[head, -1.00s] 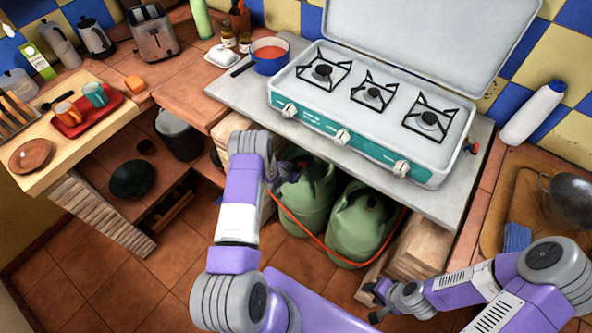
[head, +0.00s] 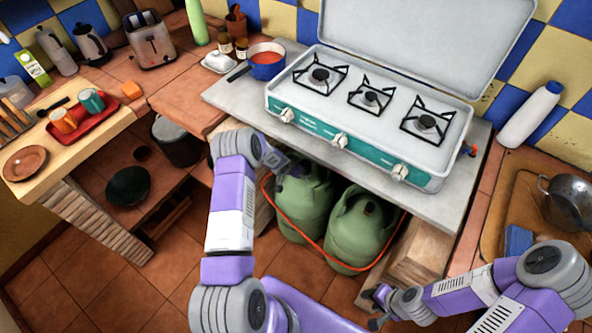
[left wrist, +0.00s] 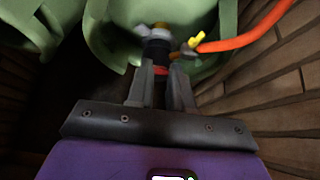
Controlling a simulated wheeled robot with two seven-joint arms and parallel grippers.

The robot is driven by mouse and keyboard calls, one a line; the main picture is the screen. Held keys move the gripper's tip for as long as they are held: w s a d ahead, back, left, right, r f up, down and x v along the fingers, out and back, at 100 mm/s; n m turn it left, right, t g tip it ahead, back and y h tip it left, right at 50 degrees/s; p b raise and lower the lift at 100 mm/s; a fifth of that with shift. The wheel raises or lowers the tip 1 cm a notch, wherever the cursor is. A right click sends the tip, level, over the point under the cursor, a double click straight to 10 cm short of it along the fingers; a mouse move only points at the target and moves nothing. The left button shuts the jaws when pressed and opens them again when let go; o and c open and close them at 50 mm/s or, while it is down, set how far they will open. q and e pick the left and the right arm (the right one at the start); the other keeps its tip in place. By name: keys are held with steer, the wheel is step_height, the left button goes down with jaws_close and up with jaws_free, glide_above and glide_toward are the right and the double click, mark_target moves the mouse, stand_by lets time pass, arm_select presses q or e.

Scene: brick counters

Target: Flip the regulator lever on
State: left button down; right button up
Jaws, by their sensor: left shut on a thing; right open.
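In the left wrist view, the gas regulator (left wrist: 157,52) is a dark body with a red band and a brass-coloured top. A small yellow lever (left wrist: 197,40) sticks out beside it, near where the orange hose (left wrist: 245,40) joins. My left gripper (left wrist: 160,80) is shut on the regulator's dark body, and the yellow lever is outside the fingers. In the head view, my left gripper (head: 296,169) is at the top of the left green gas cylinder (head: 305,208), and the regulator is too small or hidden to make out. My right gripper (head: 376,306) is open and empty, low at right.
A second green cylinder (head: 360,235) stands close to the right under the grey counter slab (head: 235,98). The three-burner stove (head: 350,105) sits above. Brick supports flank the cylinders, and the orange hose loops around their fronts. Floor in front is partly clear.

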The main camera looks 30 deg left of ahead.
arm_select(q)
steer(key=c, duration=1.3)
jaws_free()
steer(key=shift+s, duration=0.1)
steer(key=p+v, duration=0.1)
steer(key=v, duration=0.6)
steer(key=shift+s+r+p, duration=0.1)
steer(key=shift+r+p, duration=0.15)
steer(key=shift+p, duration=0.15)
